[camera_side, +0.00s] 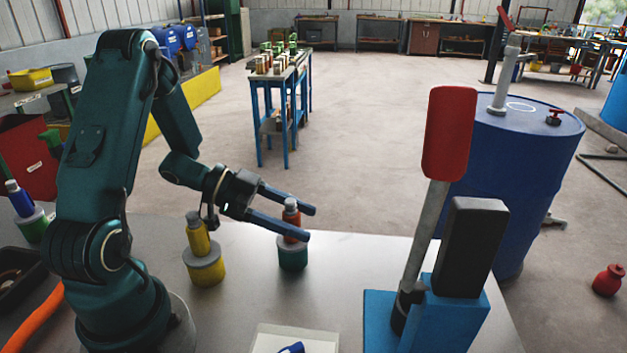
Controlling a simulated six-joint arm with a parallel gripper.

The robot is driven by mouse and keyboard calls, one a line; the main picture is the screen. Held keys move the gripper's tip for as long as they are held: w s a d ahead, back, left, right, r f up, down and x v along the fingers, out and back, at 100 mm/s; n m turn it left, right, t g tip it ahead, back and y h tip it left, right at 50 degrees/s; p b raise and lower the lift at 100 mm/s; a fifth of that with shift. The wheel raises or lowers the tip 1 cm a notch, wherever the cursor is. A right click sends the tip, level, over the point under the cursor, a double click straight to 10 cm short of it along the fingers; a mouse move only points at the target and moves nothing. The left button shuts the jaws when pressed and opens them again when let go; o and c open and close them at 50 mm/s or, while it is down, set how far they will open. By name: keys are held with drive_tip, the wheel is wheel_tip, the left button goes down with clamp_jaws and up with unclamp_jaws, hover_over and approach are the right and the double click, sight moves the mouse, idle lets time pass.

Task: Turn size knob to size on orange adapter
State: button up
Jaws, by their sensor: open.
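An orange adapter (291,217) with a grey top stands upright on a dark green base with a grey lid (293,254) on the table. My gripper (310,223) is open, with its two blue fingers reaching out to the right. The fingers pass on either side of the orange adapter in this view, the nearer one covering its lower part. Whether either finger touches it I cannot tell. A white panel with a blue part (291,348) is cut off at the bottom edge. I cannot tell whether that part is the size knob.
A yellow adapter (197,236) stands on a yellow base (205,266) left of the gripper. A blue adapter (20,200) stands at far left. A tall red-handled lever (450,134) and a black block (469,247) rise from a blue stand (444,322) at right. Table between is clear.

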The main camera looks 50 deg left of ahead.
drive_tip(key=shift+x, duration=1.05)
drive_tip(key=shift+c, duration=0.3)
clamp_jaws()
drive_tip(key=shift+c, duration=1.4)
unclamp_jaws()
drive_tip(key=shift+h, duration=0.3)
